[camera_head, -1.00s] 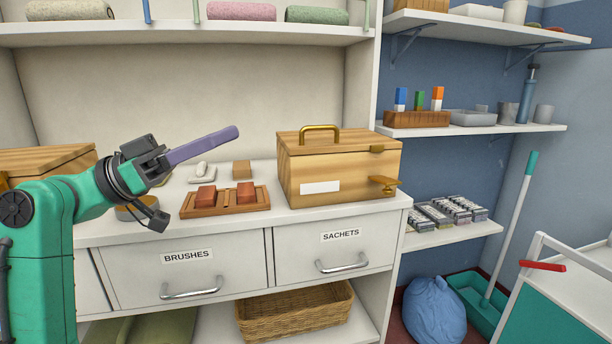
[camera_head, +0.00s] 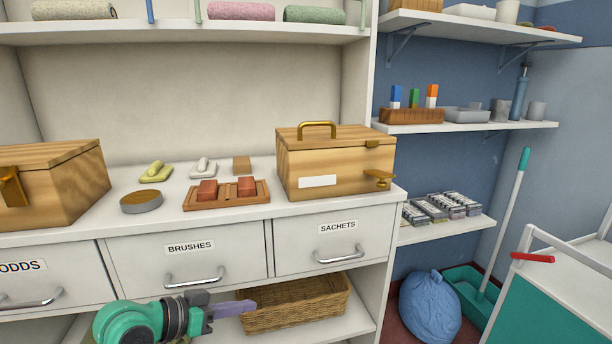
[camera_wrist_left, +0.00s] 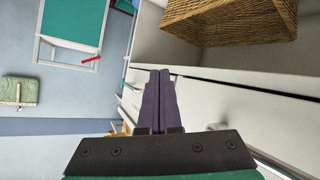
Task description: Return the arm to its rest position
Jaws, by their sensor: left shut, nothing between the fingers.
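My left arm is green and comes in at the bottom left of the head view. Its gripper (camera_head: 236,309) has purple fingers that point right, in front of the lower shelf and the wicker basket (camera_head: 290,303). In the left wrist view the two purple fingers (camera_wrist_left: 161,76) lie together, shut, with nothing between them. The basket also shows at the top right of that view (camera_wrist_left: 228,20), apart from the fingertips. My right gripper is in neither view.
Above my left arm are the closed BRUSHES drawer (camera_head: 190,262) and SACHETS drawer (camera_head: 315,238). Two wooden boxes, a brick tray (camera_head: 228,202) and soap dishes stand on the counter. A blue sack (camera_head: 430,308) and a trolley (camera_head: 550,300) are at the right.

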